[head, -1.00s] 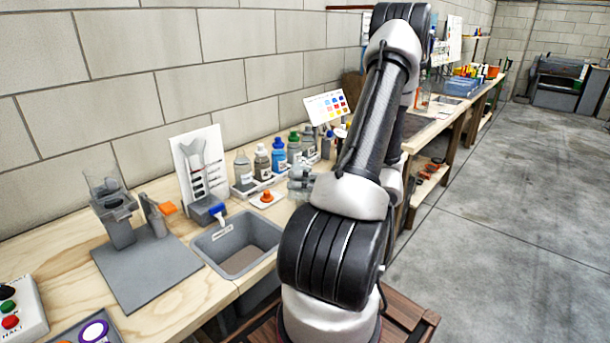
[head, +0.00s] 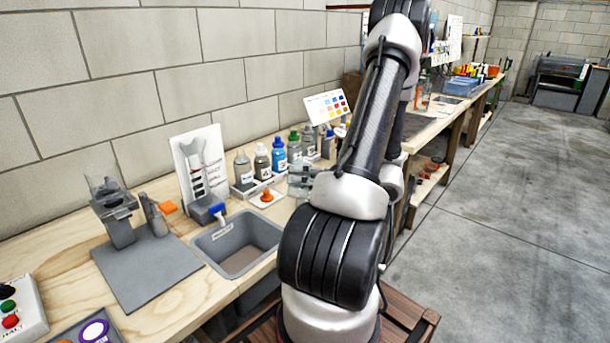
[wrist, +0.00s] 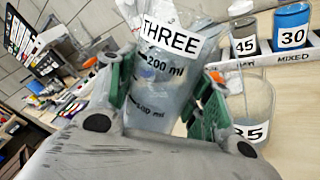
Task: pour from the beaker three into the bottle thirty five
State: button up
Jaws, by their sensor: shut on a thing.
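My gripper (wrist: 160,105) is shut on a clear beaker (wrist: 160,75) labelled THREE, with volume marks and bluish-grey contents, between green-backed fingers. The beaker looks tilted in the wrist view. A clear open-topped bottle (wrist: 257,100) stands on the wood just right of the beaker; its label is partly hidden by my right finger and seems to read 35. A thin pale line shows near its mouth; I cannot tell whether it is liquid. In the head view my gripper (head: 303,180) shows small beside my arm, which hides most of the beaker and bottle.
A tray of labelled bottles stands behind, including a blue one marked 30 (wrist: 291,28) and one marked 45 (wrist: 243,36). A grey sink (head: 240,245), an orange-topped item (head: 267,196) and a grey stand (head: 118,215) are left of my arm.

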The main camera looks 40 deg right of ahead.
jog(key=shift+r, duration=0.2)
dwell(0.3)
jog(key=shift+s+a+f+m, duration=0.1)
jog(key=shift+f+m, duration=0.9)
jog(key=shift+m, duration=0.1)
dwell(0.4)
jog(key=shift+r+m+g+p, duration=0.4)
jog(key=shift+r+m+p, duration=0.6)
jog(key=shift+m, duration=0.6)
dwell(2.0)
jog(key=shift+w+d+r+m+y, duration=0.15)
jog(key=shift+r+m, duration=0.2)
jog(key=shift+m, duration=0.05)
jog(key=shift+w+d+r+m+y, duration=0.1)
jog(key=shift+d+r+m+y, duration=0.05)
jog(key=shift+r+m, duration=0.25)
dwell(1.6)
